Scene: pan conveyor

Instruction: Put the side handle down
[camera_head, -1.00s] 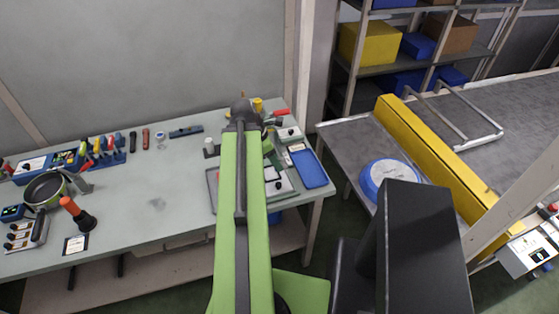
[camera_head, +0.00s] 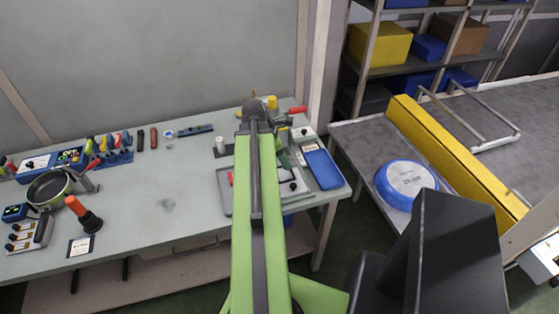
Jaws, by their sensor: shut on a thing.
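My green and black arm (camera_head: 257,200) reaches out over the right end of the workbench and covers much of what lies below its far end. Only a small part of my gripper (camera_head: 284,158) shows, just right of the arm, low over a grey tray (camera_head: 225,196). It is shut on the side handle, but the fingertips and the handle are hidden. A small red piece (camera_head: 231,178) shows left of the arm at the tray; I cannot tell what it is.
A blue tray (camera_head: 323,169) lies at the bench's right end. A pan (camera_head: 48,188), an orange-handled tool (camera_head: 84,213) and a tool rack (camera_head: 110,158) stand left. The middle of the bench (camera_head: 165,180) is clear. The conveyor (camera_head: 365,150) with a blue round pan (camera_head: 405,182) is right.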

